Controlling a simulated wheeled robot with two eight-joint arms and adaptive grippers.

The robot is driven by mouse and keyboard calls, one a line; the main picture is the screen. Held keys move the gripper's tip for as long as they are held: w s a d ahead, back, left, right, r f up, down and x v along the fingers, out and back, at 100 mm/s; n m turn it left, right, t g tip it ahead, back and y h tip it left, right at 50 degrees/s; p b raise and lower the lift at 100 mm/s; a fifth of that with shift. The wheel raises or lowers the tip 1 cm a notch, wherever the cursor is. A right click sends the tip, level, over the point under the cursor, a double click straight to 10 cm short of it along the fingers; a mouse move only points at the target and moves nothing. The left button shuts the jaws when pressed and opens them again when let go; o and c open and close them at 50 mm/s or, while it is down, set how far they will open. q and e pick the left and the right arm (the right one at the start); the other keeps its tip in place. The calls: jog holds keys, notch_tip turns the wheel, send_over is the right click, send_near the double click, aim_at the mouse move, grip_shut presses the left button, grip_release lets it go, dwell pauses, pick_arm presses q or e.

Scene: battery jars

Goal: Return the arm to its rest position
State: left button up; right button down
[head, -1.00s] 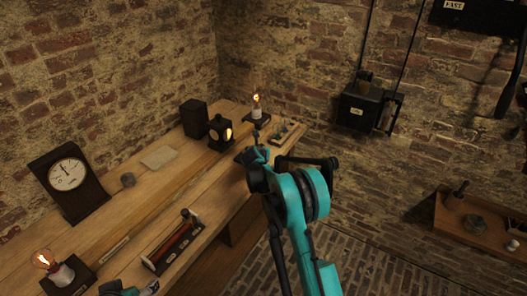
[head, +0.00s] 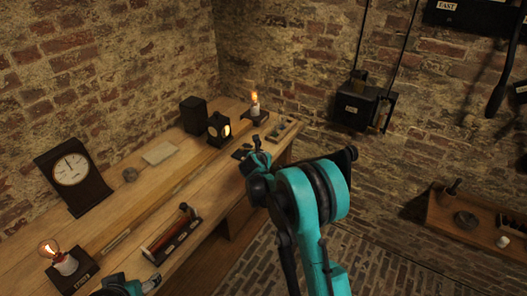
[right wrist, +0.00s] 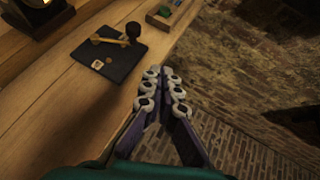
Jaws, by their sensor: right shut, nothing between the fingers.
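My right arm reaches in from the bottom of the head view, with its teal elbow large in front of the bench's right end. My right gripper (head: 257,156) is small and partly hidden there, beyond the elbow. In the right wrist view its fingers (right wrist: 163,76) are together and empty, above the bench's front edge and the floor. They are apart from a dark plate (right wrist: 112,68) with a brass lever and a black knob on the bench. Of my left arm only a teal and dark part (head: 128,286) shows at the bottom left; I cannot tell its jaws.
A wall shelf (head: 450,226) is at right. Brick floor lies open between.

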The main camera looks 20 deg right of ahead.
jog(key=shift+s+a+r, duration=0.2)
jog(key=shift+s+r, duration=0.15)
jog(key=shift+s, duration=0.3)
jog(key=s+a+r+m+g+y, duration=0.1)
jog(key=s+a+r+m, duration=0.1)
jog(key=s+r+m, duration=0.45)
jog(key=s+a+r+m+g+y, duration=0.15)
jog(key=s+r+m, duration=0.25)
jog(key=s+m, duration=0.45)
jog(key=s+a+f+m+y, duration=0.1)
jog(key=s+a+m, duration=0.2)
jog(key=s+m, duration=0.4)
jog(key=s+a+f+m+y, duration=0.2)
jog(key=s+a+m, duration=0.2)
jog(key=s, duration=1.3)
jog(key=m, duration=0.3)
jog(key=shift+s+a+m, duration=0.15)
jog(key=shift+s+m, duration=0.2)
jog(key=shift+m, duration=0.05)
